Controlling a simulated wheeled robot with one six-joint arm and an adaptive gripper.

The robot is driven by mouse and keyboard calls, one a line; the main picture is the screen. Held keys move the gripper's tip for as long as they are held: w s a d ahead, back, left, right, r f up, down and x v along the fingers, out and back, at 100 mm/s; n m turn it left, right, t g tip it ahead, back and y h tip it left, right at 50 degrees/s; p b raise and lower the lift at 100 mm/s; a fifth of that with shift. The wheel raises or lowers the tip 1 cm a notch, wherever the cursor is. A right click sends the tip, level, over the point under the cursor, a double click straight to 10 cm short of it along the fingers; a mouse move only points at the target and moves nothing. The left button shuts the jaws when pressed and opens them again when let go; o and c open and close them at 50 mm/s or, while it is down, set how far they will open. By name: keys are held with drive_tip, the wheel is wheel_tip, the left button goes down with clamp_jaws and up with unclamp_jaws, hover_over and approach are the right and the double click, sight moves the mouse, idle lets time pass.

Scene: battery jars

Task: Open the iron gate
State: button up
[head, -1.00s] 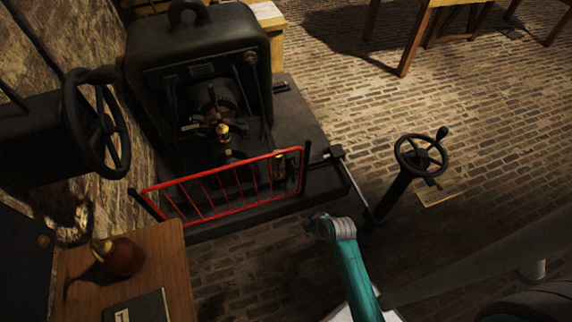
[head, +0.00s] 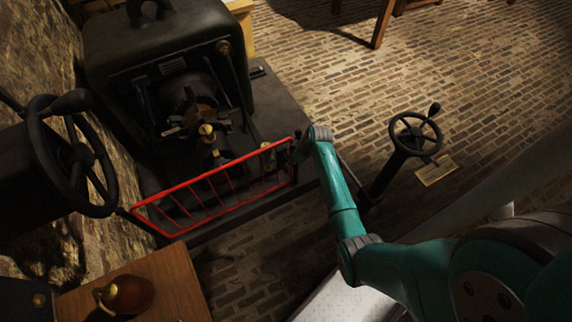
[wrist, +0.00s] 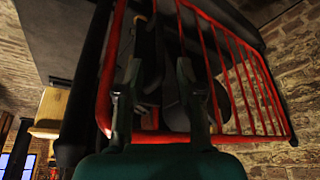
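The iron gate (head: 215,190) is a red barred frame spanning between two dark posts in front of a black machine. It looks shut. In the wrist view the red gate (wrist: 240,75) fills the middle and right, its bars tilted. My gripper (head: 298,148) is at the gate's right end in the head view, partly hidden by my teal wrist. In the wrist view my gripper (wrist: 160,75) has its two dark fingers apart, close to the gate's red end bar. Nothing shows held between them. I cannot tell whether they touch the gate.
The black machine (head: 165,70) stands on a dark plinth behind the gate. A handwheel on a post (head: 415,138) stands right of my arm. Another handwheel (head: 72,155) is at the left. A wooden table (head: 170,280) with a red-brown flask (head: 128,294) is at the front left. Brick floor is open at upper right.

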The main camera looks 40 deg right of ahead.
drive_tip(key=shift+x, duration=3.5)
clamp_jaws()
